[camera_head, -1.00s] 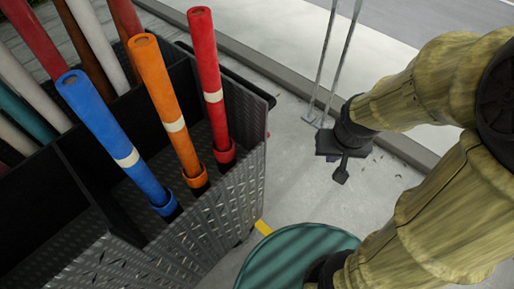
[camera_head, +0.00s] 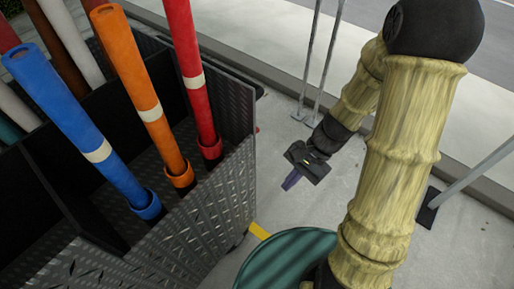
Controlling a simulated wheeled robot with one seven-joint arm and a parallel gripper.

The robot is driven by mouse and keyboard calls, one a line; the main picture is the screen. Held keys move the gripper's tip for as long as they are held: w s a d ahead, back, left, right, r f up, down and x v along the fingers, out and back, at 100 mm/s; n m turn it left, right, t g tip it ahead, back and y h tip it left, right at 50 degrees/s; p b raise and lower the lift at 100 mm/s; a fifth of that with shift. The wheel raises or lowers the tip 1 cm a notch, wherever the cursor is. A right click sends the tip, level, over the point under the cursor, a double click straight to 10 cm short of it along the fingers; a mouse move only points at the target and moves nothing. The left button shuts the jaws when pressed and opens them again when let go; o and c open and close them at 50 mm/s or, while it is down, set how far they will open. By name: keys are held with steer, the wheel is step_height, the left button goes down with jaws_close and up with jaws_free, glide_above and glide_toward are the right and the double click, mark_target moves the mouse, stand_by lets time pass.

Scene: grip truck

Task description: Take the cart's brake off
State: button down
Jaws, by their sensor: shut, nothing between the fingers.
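The cart (camera_head: 188,232) is a dark diamond-plate box on the left, with coloured tubes standing in it. My gripper (camera_head: 291,181) hangs over the pavement to the right of the cart, clear of its side wall. Its fingers are together, point down and hold nothing. A small red bit (camera_head: 257,129) shows at the cart's far right edge; I cannot tell if it is the brake. A yellow piece (camera_head: 259,230) shows low beside the cart's near right corner; I cannot tell what it is. The cart's wheels are mostly hidden below the box.
Blue (camera_head: 75,125), orange (camera_head: 143,95) and red (camera_head: 187,60) tubes lean in the front compartment. Two thin grey posts (camera_head: 311,60) stand on the pavement behind my gripper. Another grey post (camera_head: 465,180) stands at right. A kerb (camera_head: 240,72) runs behind.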

steer(key=w+a+f+m+y+b, duration=0.35)
steer(key=a+f+m+y, duration=0.2)
steer(key=f, duration=0.25)
steer(key=w+d+f+m+t+y+b, duration=0.2)
steer(key=w+f+m+t+b, duration=0.6)
steer(key=w+f+m+t, duration=0.6)
steer(key=d+m+t, duration=0.1)
steer(key=m, duration=0.3)
steer(key=shift+w+d+y, duration=0.25)
steer(key=shift+w+y, duration=0.1)
steer(key=shift+w, duration=0.05)
steer(key=w+a+r, duration=0.4)
steer(key=w+a, duration=0.3)
steer(key=w, duration=0.1)
steer(key=shift+w, duration=0.15)
steer(key=shift+a, duration=0.1)
